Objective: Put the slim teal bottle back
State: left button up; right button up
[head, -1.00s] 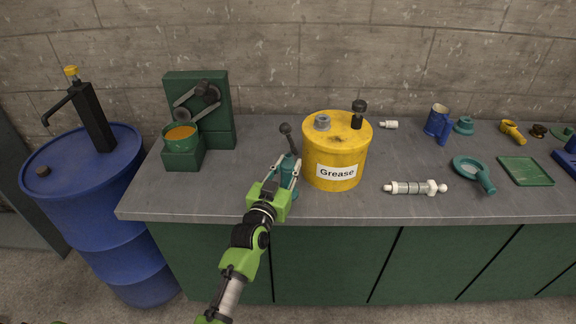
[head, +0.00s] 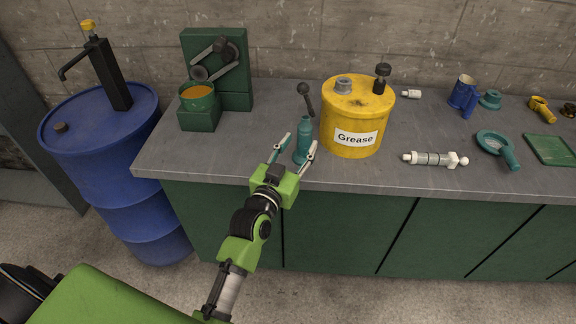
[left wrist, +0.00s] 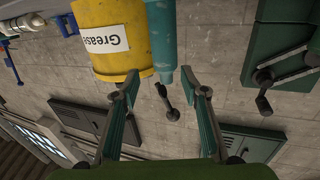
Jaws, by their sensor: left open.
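The slim teal bottle (head: 304,138) stands upright on the grey bench top, just left of the yellow grease can (head: 352,120). It has a dark, tilted spout on top. My left gripper (head: 300,143) is open at the front of the bottle, with one finger to each side of its lower part. I cannot tell whether a finger touches it. In the left wrist view the bottle (left wrist: 162,40) appears upside down, beyond the spread fingertips (left wrist: 160,74), beside the grease can. My right gripper is not in view.
A green stand with an orange-filled cup (head: 198,98) is at the bench's left end. A blue drum (head: 100,150) stands left of the bench. A white cylinder fitting (head: 434,159) and several teal items lie to the right. Bench top (head: 255,145) left of the bottle is clear.

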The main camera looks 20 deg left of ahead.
pick_arm(q)
jog(key=s, duration=0.6)
jog(key=shift+s+b, duration=0.4)
jog(key=shift+b, duration=0.05)
jog(key=shift+a, duration=0.1)
